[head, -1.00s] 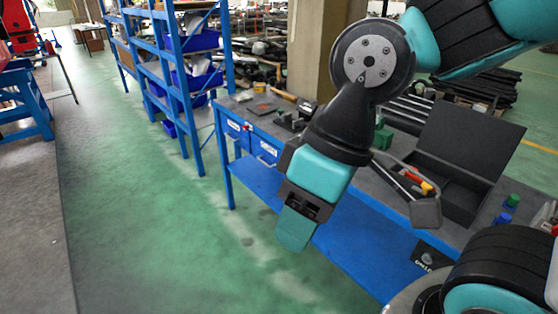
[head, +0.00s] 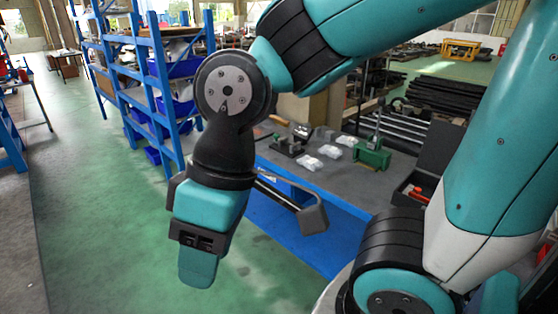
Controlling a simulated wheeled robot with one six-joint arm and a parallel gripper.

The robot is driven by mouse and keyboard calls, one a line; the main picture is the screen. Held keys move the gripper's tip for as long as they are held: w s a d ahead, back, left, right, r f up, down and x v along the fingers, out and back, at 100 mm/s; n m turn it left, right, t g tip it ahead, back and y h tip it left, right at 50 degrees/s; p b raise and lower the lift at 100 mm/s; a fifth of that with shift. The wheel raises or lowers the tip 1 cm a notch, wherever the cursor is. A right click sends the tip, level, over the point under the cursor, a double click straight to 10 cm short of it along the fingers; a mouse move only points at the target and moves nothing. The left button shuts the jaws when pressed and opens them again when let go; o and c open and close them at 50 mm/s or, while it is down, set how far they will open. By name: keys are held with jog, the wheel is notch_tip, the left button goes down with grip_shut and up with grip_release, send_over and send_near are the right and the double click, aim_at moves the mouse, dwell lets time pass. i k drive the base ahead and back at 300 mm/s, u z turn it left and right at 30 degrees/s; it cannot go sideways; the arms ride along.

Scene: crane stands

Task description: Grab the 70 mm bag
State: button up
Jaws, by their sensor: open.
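Three small clear-white bags lie in a slanting row on the grey top of the blue workbench: a near bag (head: 310,162), a middle bag (head: 330,151) and a far bag (head: 347,140). Their size markings are too small to read, so I cannot tell which is the 70 mm one. My gripper (head: 245,212) points down in front of the bench, nearer the camera. It is open and empty. One dark finger shows at its right; the wrist hides much of the other. The gripper is apart from the bags, below and left of them in the picture.
A green metal device (head: 373,155) stands right of the bags. Dark tools (head: 290,142) lie to their left. A black open box (head: 425,170) is at the bench's right, partly behind my arm. Blue shelving (head: 160,85) stands at left. The green floor aisle (head: 90,220) is clear.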

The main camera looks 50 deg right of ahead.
aim_at(312, 163)
jog(key=z, duration=0.05)
jog(key=i, duration=0.7)
jog(key=z, duration=0.8)
jog(key=i, duration=0.6)
jog(key=z, duration=0.5)
